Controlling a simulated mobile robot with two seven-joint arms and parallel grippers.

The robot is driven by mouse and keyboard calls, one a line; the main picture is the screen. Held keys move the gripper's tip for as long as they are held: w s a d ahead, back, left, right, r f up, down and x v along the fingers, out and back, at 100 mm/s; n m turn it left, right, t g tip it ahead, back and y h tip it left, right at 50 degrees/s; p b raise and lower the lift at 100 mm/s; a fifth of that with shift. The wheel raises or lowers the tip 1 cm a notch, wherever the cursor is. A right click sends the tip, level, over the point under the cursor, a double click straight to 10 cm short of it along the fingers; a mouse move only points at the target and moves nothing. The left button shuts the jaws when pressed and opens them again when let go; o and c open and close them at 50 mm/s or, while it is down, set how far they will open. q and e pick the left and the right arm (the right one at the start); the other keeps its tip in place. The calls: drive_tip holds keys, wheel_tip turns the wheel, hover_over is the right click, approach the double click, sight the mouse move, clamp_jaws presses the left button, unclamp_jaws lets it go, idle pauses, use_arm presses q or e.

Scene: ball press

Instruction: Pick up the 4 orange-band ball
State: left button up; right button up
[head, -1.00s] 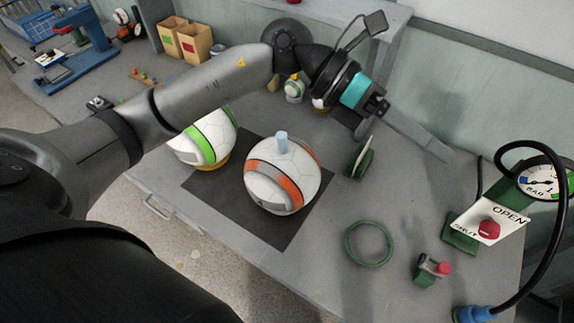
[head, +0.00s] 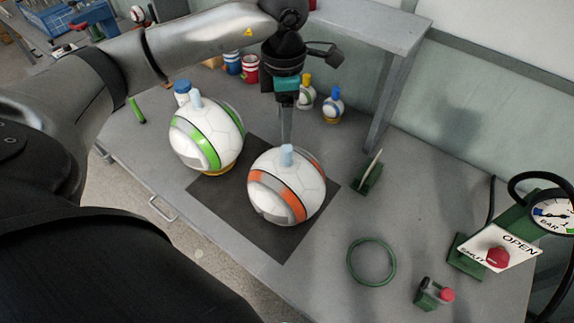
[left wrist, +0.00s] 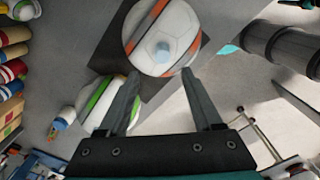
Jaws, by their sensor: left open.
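My left gripper (head: 286,138) points down just above and behind the peg, open and empty. In the left wrist view its two fingers (left wrist: 161,72) are spread apart. I cannot tell whether a finger touches the ball. My right gripper is not in view.
A green-band ball (head: 207,138) stands close on the left. Small bottle-like balls (head: 332,106) and cans (head: 251,70) stand behind. A green stand (head: 368,174), a green ring (head: 371,262) and a valve with a gauge (head: 497,257) are at right.

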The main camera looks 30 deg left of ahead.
sight(287, 147)
use_arm(q)
drive_tip(key=f, duration=0.3)
drive_tip(key=f+p, duration=0.1)
drive_tip(key=f, duration=0.4)
drive_tip(key=shift+d+f, duration=0.3)
drive_tip(key=shift+f, duration=0.05)
drive_tip(key=shift+c, duration=0.4)
clamp_jaws()
drive_tip(key=shift+r, duration=0.1)
idle(0.5)
